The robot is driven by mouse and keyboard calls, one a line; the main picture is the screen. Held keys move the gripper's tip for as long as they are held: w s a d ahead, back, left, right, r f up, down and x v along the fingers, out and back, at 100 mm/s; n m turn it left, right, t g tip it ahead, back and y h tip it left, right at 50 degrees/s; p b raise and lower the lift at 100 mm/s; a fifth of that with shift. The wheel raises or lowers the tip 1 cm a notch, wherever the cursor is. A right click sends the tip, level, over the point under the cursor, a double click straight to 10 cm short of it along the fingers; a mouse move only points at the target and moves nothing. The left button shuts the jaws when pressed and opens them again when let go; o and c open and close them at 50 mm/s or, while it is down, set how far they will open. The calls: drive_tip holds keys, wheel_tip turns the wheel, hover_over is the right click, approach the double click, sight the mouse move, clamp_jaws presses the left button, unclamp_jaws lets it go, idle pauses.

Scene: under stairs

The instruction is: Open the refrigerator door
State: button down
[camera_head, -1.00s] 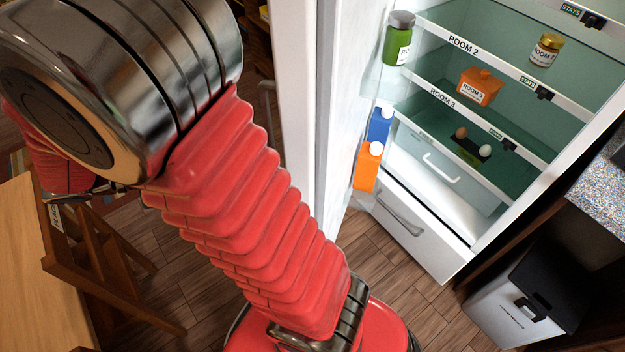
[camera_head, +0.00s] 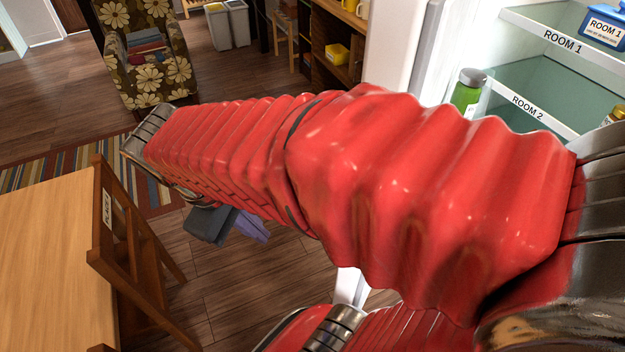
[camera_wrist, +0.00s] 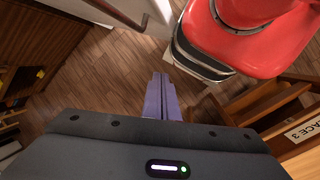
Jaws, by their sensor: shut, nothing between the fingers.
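The refrigerator (camera_head: 512,62) stands at the right in the head view, its lit inside showing shelves labelled ROOM 1 and ROOM 2. Its white door (camera_head: 398,42) stands open, swung out to the left of the shelves. My red arm crosses in front and hides the lower refrigerator and much of the door. My gripper (camera_head: 252,230) is below the arm, left of the door and apart from it, over the wood floor. In the wrist view its purple fingers (camera_wrist: 160,90) are together with nothing between them.
A wooden chair (camera_head: 105,225) and table (camera_head: 50,260) are at the left, near my arm. A flowered armchair (camera_head: 150,60) stands further back. A green jar (camera_head: 467,97) and blue container (camera_head: 604,25) are at the refrigerator. Floor shows around my gripper.

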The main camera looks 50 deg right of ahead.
drive_tip(key=w+a+r+m+t+y, duration=0.2)
drive_tip(key=a+r+m+t+y, duration=0.1)
drive_tip(key=a+r+t, duration=0.2)
drive_tip(key=shift+w+a+m+t+y, duration=0.35)
drive_tip(key=shift+a+t, duration=0.25)
drive_tip(key=shift+t, duration=0.4)
drive_tip(key=shift+s, duration=0.1)
